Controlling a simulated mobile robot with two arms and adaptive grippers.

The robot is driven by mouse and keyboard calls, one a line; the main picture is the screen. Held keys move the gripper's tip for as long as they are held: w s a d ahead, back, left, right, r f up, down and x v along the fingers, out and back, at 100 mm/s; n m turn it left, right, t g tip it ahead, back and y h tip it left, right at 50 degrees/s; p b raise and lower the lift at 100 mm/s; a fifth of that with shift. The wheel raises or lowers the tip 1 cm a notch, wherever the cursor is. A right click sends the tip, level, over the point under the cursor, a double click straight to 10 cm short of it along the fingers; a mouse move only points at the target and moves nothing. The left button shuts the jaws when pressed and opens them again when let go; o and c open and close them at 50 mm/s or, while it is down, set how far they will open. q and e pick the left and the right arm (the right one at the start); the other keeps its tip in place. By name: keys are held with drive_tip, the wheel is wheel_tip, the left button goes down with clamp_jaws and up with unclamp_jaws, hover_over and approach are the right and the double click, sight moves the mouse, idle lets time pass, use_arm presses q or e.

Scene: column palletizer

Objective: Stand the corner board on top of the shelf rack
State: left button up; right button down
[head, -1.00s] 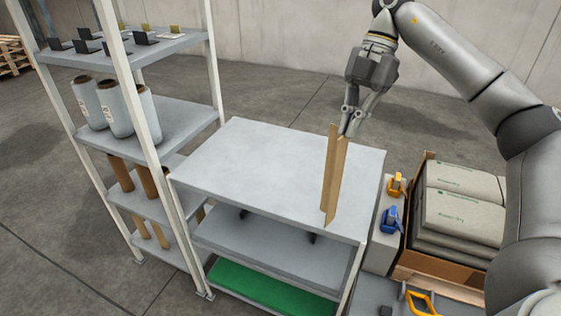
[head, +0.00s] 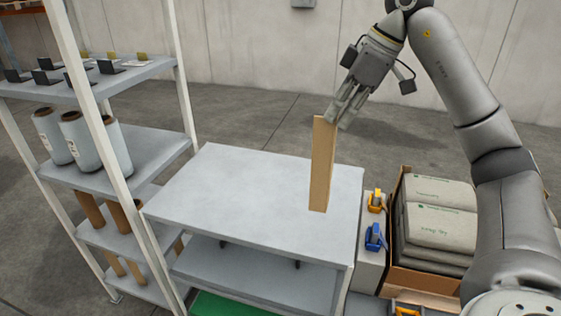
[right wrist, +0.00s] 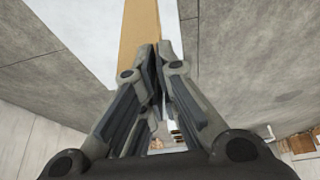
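The corner board (head: 322,165) is a tall, narrow brown cardboard piece, nearly upright over the right part of the shelf rack's light grey top (head: 245,190). Its lower end appears at or just above that top; I cannot tell whether it touches. My right gripper (head: 338,118) is shut on the board's upper end, coming from above and behind. In the right wrist view the fingers (right wrist: 158,48) are closed at the board (right wrist: 140,25), which extends away over the pale top. My left gripper is not in view.
A taller rack with white posts (head: 95,110) stands left, holding grey rolls (head: 82,140) and brown tubes. To the right are yellow and blue tape dispensers (head: 375,237) and a box of grey bags (head: 437,225). The rack top around the board is clear.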

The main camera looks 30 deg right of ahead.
drive_tip(key=w+a+f+p, duration=0.2)
drive_tip(key=w+f+p, duration=0.2)
drive_tip(key=w+f, duration=0.7)
drive_tip(key=shift+w+f, duration=0.15)
drive_tip(key=shift+f, duration=0.3)
drive_tip(key=shift+a, duration=0.1)
drive_tip(key=c, duration=1.6)
unclamp_jaws()
drive_tip(key=shift+c, duration=0.2)
drive_tip(key=b+v, duration=0.1)
drive_tip(key=v, duration=1.1)
